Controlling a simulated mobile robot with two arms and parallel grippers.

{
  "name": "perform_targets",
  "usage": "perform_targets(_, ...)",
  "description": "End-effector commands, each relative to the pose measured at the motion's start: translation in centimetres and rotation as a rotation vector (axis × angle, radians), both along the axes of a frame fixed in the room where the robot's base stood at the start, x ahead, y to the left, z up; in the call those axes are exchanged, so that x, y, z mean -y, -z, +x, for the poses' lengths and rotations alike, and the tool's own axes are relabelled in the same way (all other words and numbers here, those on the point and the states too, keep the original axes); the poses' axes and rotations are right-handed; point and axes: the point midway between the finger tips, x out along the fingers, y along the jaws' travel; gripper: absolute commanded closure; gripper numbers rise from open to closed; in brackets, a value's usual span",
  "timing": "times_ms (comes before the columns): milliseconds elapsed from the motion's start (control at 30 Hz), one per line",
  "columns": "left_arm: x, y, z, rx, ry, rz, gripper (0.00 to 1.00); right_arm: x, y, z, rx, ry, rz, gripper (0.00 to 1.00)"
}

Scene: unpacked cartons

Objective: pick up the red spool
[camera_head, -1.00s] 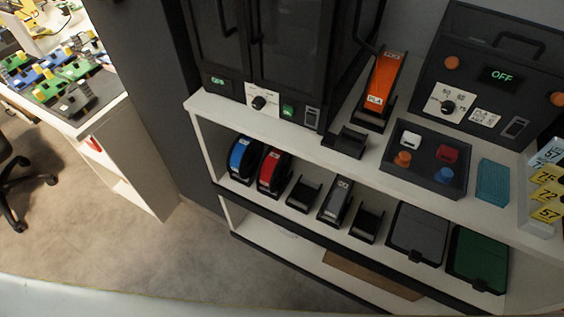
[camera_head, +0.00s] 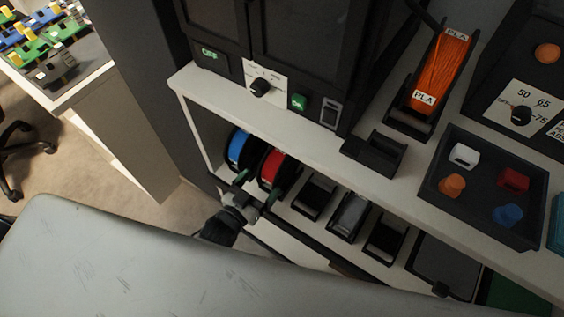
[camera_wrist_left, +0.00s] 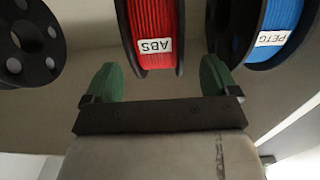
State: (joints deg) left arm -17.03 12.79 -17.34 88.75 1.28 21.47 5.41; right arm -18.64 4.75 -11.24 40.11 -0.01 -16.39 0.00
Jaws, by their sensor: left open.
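The red spool (camera_head: 272,167) stands upright in a holder on the middle shelf, just right of the blue spool (camera_head: 240,148). In the left wrist view the red spool (camera_wrist_left: 153,35) has black flanges and a white "ABS" label. My left gripper (camera_head: 254,187) is in front of the shelf, just before the red spool. In the left wrist view its green fingers (camera_wrist_left: 158,80) are apart, with the red spool beyond and between them and nothing held. The blue spool (camera_wrist_left: 281,28), labelled "PETG", is close to the right finger there. My right gripper is not in view.
A white shelf board (camera_head: 205,92) overhangs the spools, carrying a dark cabinet (camera_head: 300,45), an orange PLA spool (camera_head: 440,72) and a dark tray (camera_head: 440,210). Several black holders (camera_head: 313,196) stand right of the red spool. A dark-flanged reel (camera_wrist_left: 30,42) shows in the left wrist view.

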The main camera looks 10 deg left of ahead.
Motion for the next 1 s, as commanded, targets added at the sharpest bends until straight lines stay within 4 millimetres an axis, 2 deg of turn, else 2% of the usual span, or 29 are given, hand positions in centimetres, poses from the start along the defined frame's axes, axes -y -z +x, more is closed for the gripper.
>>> perform_targets(400,2.1,-0.3,4.6,0.0,0.0,-0.001,0.12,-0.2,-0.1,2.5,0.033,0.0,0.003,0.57)
perform_targets(667,2.2,-0.2,4.9,-0.002,0.001,0.0,0.12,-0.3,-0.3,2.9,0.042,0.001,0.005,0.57)
perform_targets(767,2.1,-0.2,4.9,-0.002,0.0,0.0,0.24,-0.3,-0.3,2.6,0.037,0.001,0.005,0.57)
perform_targets(1000,2.1,-0.2,4.9,-0.002,0.0,0.001,0.61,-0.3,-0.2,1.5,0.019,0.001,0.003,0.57)
